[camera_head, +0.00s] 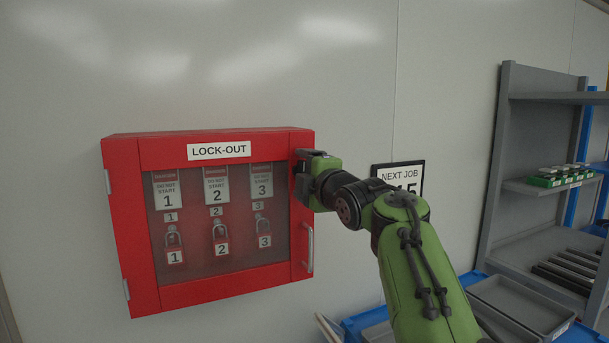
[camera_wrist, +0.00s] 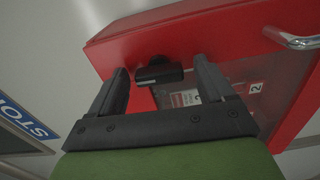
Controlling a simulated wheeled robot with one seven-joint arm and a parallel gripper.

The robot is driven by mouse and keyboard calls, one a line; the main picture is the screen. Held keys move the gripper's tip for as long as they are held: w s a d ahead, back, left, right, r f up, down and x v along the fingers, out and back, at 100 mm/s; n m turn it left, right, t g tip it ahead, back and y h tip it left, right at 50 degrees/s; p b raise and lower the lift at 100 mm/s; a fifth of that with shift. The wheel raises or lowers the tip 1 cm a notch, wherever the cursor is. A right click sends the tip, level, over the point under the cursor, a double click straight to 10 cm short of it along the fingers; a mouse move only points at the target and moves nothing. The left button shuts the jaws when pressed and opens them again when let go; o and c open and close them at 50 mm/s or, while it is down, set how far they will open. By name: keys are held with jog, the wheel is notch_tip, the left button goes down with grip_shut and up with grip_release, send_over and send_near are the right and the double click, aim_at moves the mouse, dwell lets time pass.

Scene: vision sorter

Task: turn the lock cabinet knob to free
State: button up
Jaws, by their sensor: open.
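The red lock-out cabinet (camera_head: 215,293) hangs on the wall, its windowed door shut in its frame. My gripper (camera_head: 300,170) is at the upper right of the door frame. In the wrist view the black knob (camera_wrist: 158,70) sits on the red frame between the two open fingers of my gripper (camera_wrist: 160,65). Gaps show between the knob and both fingers. The knob's bar looks roughly crosswise, from finger to finger, in that view. In the head view my gripper hides the knob. No markings for its positions are legible.
A metal door handle (camera_head: 308,248) is below my gripper and also shows in the wrist view (camera_wrist: 296,41). Tags and padlocks (camera_head: 220,240) hang behind the window. A "NEXT JOB" sign (camera_head: 398,176) is right of the cabinet, partly behind my arm. Grey shelving (camera_head: 500,180) stands at the right.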

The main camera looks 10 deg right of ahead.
jog(key=s+d+b, duration=0.3)
jog(key=s, duration=1.2)
jog(key=shift+s, duration=0.25)
jog(key=s+a+f+m+g+h+p, duration=0.3)
jog(key=s+f+m+g+p, duration=0.5)
jog(key=s+f+m, duration=1.1)
jog(key=s+f+g, duration=0.4)
jog(key=s+f, duration=0.2)
jog(key=shift+s+m+p, duration=0.3)
jog(key=shift+p, duration=0.05)
jog(key=shift+c, duration=0.3)
